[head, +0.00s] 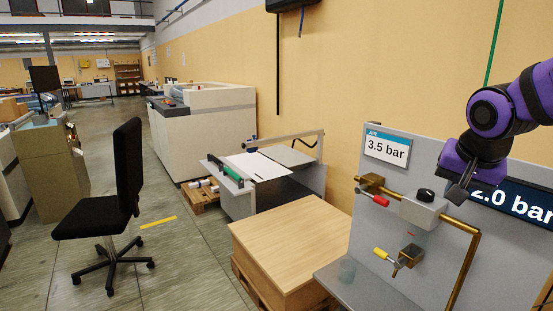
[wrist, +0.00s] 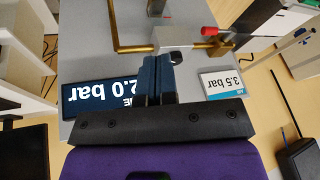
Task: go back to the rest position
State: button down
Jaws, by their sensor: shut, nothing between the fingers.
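My gripper (head: 458,190) hangs at the end of my purple and black arm, in front of the grey panel (head: 345,215) at the right. It is shut and empty. It partly covers the left end of the dark "2.0 bar" display (head: 515,203). The grey block with a black knob (head: 424,205) is just left of and below the fingertips. In the wrist view the closed fingers (wrist: 158,68) point at the panel, which appears upside down. I cannot tell whether the fingertips touch anything.
The panel bears an "AIR 3.5 bar" sign (head: 387,148), brass pipes, a red-handled valve (head: 374,195) and a yellow-handled valve (head: 388,258). A wooden box (head: 285,238) stands left of it. A black office chair (head: 105,205) stands on open floor at left.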

jog(key=s+a+r+n, duration=0.1)
jog(key=s+r+n, duration=0.1)
jog(key=s, duration=0.6)
jog(key=s+a+r+n, duration=0.1)
jog(key=s+n, duration=0.3)
jog(key=s, duration=0.4)
jog(key=shift+s+a+r+n+y, duration=0.35)
jog(key=shift+a+r+n+y, duration=0.05)
jog(key=shift+a, duration=0.25)
